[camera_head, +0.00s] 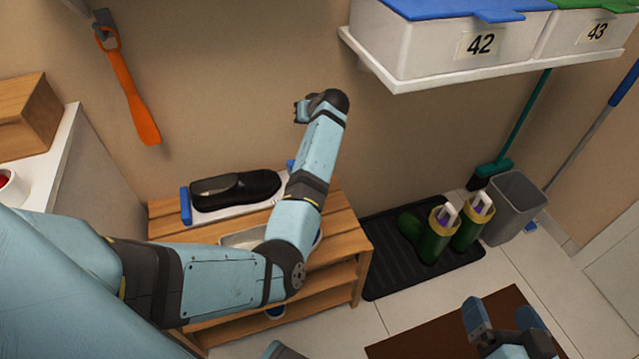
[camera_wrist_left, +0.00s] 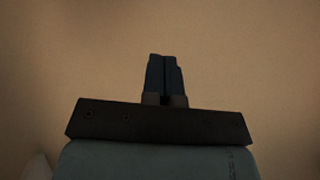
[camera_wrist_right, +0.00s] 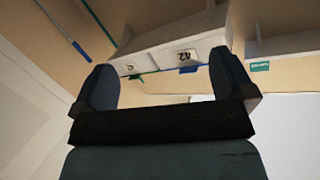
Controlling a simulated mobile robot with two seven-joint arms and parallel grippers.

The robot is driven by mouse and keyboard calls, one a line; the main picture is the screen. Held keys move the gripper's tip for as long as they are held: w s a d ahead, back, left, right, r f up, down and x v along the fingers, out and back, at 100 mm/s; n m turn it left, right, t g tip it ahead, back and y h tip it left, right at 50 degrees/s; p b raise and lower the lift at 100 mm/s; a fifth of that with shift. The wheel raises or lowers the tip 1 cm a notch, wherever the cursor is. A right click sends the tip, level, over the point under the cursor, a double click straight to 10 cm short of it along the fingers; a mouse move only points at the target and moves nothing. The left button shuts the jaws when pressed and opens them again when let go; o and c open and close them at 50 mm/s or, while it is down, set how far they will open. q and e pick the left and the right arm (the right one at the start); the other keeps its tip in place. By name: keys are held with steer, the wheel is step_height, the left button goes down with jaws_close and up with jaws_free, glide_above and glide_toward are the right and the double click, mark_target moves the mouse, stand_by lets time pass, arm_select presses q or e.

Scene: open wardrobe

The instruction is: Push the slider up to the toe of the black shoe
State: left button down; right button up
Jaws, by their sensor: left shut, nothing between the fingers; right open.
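The black shoe (camera_head: 235,190) lies on a white board (camera_head: 206,215) on the wooden bench, its toe toward the right. A blue upright end piece (camera_head: 185,206) stands by its heel. A small blue part (camera_head: 290,164), seemingly the slider, shows near the toe, mostly hidden behind my left arm; any gap to the toe cannot be judged. My left gripper (camera_head: 300,112) is raised well above the bench in front of the wall. In the left wrist view (camera_wrist_left: 164,75) its fingers are shut and empty. My right gripper (camera_head: 505,312) is open and empty at the lower right, away from the bench.
My left arm crosses over the bench (camera_head: 345,235) and hides part of a pale tray (camera_head: 245,239). A shelf (camera_head: 400,82) with lidded boxes juts from the wall at upper right. Green boots (camera_head: 435,238) stand on a black mat (camera_head: 385,275). An orange shoehorn (camera_head: 130,95) hangs at left.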

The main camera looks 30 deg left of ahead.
arm_select(q)
steer(key=w+d+f+n+g+h+b, duration=0.25)
steer(key=d+f+g+b, duration=0.25)
steer(key=d+f+b, duration=0.4)
steer(key=s+a+f+b, duration=0.4)
steer(key=a+f, duration=0.1)
steer(key=a, duration=0.2)
steer(key=shift+s+a+f+y, duration=0.2)
steer(key=shift+s+a+y, duration=0.05)
steer(key=shift+s+y, duration=0.1)
arm_select(e)
steer(key=f+n, duration=0.1)
steer(key=f+n+t+y, duration=0.1)
steer(key=n, duration=0.1)
steer(key=f+n+t+y, duration=0.1)
steer(key=f, duration=0.1)
steer(key=shift+s+d, duration=0.3)
steer(key=shift+d, duration=0.1)
steer(key=shift+r+n, duration=0.15)
steer(key=shift+n, duration=0.15)
